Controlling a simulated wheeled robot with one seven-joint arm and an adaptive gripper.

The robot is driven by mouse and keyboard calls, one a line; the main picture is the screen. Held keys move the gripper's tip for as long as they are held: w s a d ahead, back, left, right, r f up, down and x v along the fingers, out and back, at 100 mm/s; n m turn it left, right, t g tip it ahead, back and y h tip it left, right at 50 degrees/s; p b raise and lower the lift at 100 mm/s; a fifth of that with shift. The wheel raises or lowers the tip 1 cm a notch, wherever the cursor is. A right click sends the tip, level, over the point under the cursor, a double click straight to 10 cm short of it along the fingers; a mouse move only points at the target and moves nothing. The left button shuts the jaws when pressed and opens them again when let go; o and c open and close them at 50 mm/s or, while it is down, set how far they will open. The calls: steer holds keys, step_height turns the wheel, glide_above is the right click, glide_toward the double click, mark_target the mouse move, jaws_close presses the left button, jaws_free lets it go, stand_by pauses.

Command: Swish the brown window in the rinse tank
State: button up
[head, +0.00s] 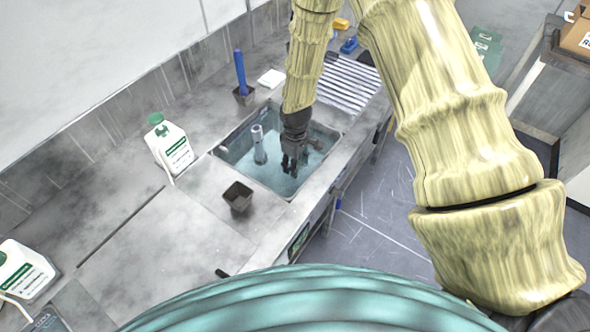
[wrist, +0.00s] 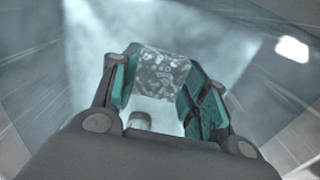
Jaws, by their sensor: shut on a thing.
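The rinse tank (head: 226,152) is a grey sink basin set into the counter, with teal-tinted water in it. My gripper (head: 291,170) points down inside the tank, near its front right side. In the wrist view my gripper (wrist: 160,85) has its teal-padded fingers shut on a squarish piece, the window (wrist: 161,73). The window looks grey and speckled with pale patches rather than plainly brown. It sits between the fingertips, over the pale blue of the tank. In the head view I cannot make out the window, nor tell how deep it is in the water.
A grey standing tube (head: 259,147) rises in the tank, left of my gripper. A small dark cup (head: 238,196) stands on the counter before the tank. A white bottle (head: 172,150) is left of it. A striped drain rack (head: 347,84) lies beyond.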

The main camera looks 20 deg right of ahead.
steer(key=shift+r, duration=0.1)
stand_by(1.2)
step_height(320, 180, up, 12)
steer(key=p, duration=0.8)
stand_by(0.8)
steer(key=shift+b, duration=0.35)
stand_by(0.9)
